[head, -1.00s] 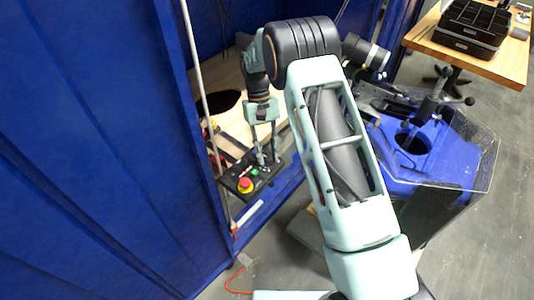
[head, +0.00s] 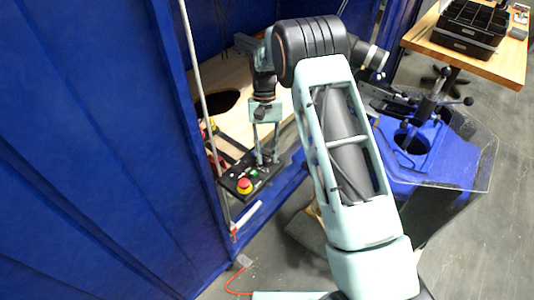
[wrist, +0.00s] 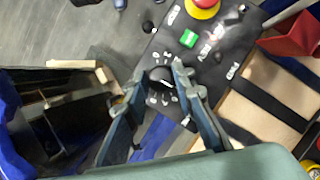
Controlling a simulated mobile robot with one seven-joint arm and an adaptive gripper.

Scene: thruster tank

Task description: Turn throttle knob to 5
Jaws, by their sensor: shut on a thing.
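The black control panel (head: 238,186) sits at the edge of the wooden surface, beside the blue curtain. It carries a red emergency button (head: 245,186) and a green button (head: 254,173). In the wrist view the panel (wrist: 211,68) shows the throttle knob (wrist: 160,74), round and black, within a ring of white marks. My gripper (wrist: 159,70) points down at the panel with its fingertips on either side of the knob, shut on it. In the head view my gripper (head: 267,160) is at the panel's far end. The knob's pointer and the numbers are too small to read.
A blue machine with a clear guard (head: 440,160) stands to the right. A wooden table (head: 480,62) with a black tray is at the back right. A white pole (head: 203,100) runs up left of the panel. An orange cable (head: 235,285) lies on the floor.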

